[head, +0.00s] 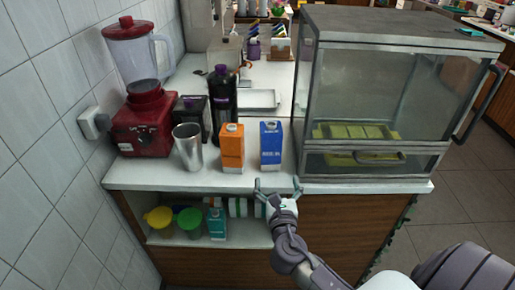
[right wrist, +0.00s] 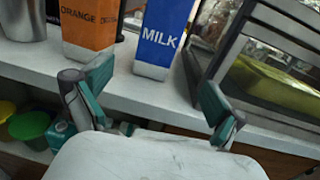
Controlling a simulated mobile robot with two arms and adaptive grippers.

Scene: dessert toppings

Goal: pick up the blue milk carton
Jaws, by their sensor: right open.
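The blue milk carton (head: 270,144) stands upright on the white counter, near its front edge. It also shows in the right wrist view (right wrist: 161,38), with the word MILK on it and its top cut off. My right gripper (head: 278,186) is open and empty, just in front of the counter edge and below the carton. In the right wrist view its two fingers (right wrist: 150,97) are spread wide, with the carton beyond the gap and not touched. My left gripper is not in view.
An orange carton (head: 232,147) stands just left of the milk. A metal cup (head: 187,147) and red blender (head: 146,122) are farther left. A glass display case (head: 375,100) stands close on the right. A lower shelf holds bowls and a teal carton (head: 217,223).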

